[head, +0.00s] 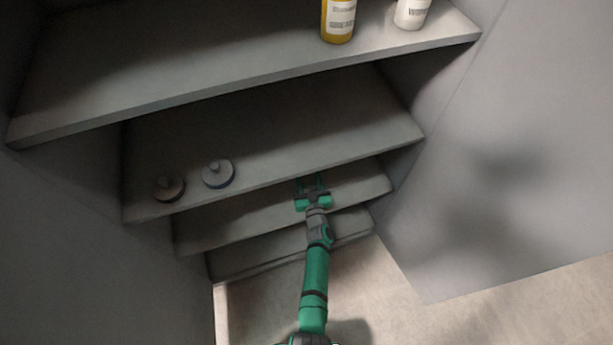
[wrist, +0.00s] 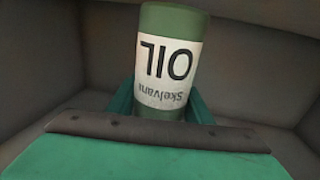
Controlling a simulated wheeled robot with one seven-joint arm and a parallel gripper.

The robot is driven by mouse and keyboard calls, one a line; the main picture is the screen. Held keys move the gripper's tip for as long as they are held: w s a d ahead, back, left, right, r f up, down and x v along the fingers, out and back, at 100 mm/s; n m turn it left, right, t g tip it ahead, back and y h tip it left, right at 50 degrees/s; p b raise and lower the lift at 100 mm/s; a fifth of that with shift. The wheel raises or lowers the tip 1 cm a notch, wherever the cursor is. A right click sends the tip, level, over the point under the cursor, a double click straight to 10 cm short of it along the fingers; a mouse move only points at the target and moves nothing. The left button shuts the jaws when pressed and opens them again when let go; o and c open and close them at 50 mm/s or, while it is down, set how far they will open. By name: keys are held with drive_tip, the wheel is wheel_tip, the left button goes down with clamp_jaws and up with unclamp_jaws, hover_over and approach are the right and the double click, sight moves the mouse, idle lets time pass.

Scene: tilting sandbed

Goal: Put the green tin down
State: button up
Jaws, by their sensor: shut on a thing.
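The green tin (wrist: 172,22) fills the middle of the wrist view. Its cream label reads "OIL" and "Skelvani", upside down in the picture. My gripper (wrist: 163,95) is shut on it, with green fingers on both sides of its lower part in that picture. In the head view my gripper (head: 311,182) reaches in at a lower shelf (head: 258,216), just below the front edge of the shelf above. I cannot make out the tin in the head view. I cannot tell whether the tin touches the shelf.
Two round lidded things (head: 217,174) (head: 169,188) sit on the shelf above, to the left. A yellow bottle (head: 338,20) and a white bottle (head: 411,13) stand on the top shelf (head: 200,75). Grey walls close both sides. The lower shelf looks clear beside my gripper.

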drive_tip(key=shift+w+a+f, duration=0.1)
drive_tip(key=shift+w+f, duration=0.05)
drive_tip(key=shift+f, duration=0.8)
drive_tip(key=shift+w+f, duration=0.15)
drive_tip(key=shift+f, duration=0.75)
drive_tip(key=shift+f, duration=0.1)
drive_tip(key=o, duration=1.3)
